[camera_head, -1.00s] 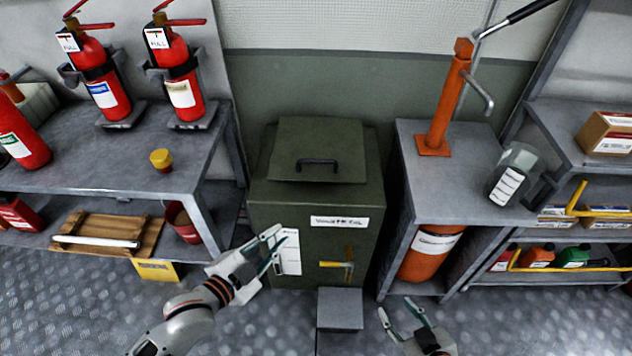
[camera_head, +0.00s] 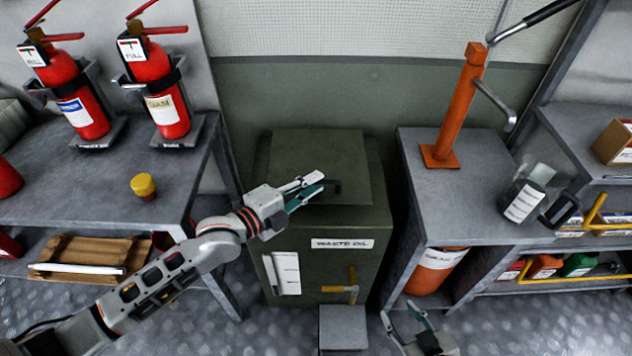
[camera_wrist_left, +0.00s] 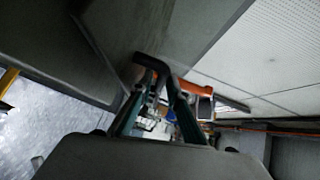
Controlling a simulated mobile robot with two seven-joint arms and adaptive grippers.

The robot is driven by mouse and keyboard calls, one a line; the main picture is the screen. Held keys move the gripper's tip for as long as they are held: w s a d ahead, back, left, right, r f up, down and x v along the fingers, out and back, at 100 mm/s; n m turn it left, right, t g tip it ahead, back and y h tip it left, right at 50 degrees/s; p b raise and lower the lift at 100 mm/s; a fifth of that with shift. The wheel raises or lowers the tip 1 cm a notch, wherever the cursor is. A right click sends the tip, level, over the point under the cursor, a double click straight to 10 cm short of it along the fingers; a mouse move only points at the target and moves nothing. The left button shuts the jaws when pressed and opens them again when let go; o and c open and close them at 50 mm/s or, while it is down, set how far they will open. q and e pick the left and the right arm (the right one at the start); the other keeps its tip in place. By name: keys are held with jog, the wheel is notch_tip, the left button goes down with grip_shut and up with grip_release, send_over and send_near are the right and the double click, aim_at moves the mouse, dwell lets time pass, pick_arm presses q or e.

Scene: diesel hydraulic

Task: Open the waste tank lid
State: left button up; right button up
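The dark green waste oil tank (camera_head: 325,262) stands on the floor between two benches, with a "WASTE OIL" label on its front. Its lid (camera_head: 345,155) lies closed on top. The black lid handle (camera_head: 337,187) is mostly hidden behind my left gripper (camera_head: 322,183). That gripper is at the handle with its fingers apart. In the left wrist view the handle (camera_wrist_left: 150,64) shows just ahead of and partly between the fingertips (camera_wrist_left: 158,92); I cannot tell whether they touch it. My right gripper (camera_head: 400,314) is open and empty, low in front of the tank.
The left bench (camera_head: 90,180) holds fire extinguishers (camera_head: 160,95) and a yellow-capped pot (camera_head: 144,186). The right bench (camera_head: 470,200) carries an orange hand pump (camera_head: 460,105) and a clear jug (camera_head: 525,195). A grey step (camera_head: 343,328) is in front of the tank.

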pick_arm(q)
jog(key=shift+w+d+f, duration=0.1)
jog(key=shift+w+d, duration=0.35)
jog(key=shift+d, duration=0.05)
pick_arm(e)
jog(key=shift+w+r, duration=0.15)
jog(key=shift+w, duration=0.05)
pick_arm(q)
grip_shut()
pick_arm(e)
jog(key=shift+w+r, duration=0.1)
jog(key=shift+r, duration=0.05)
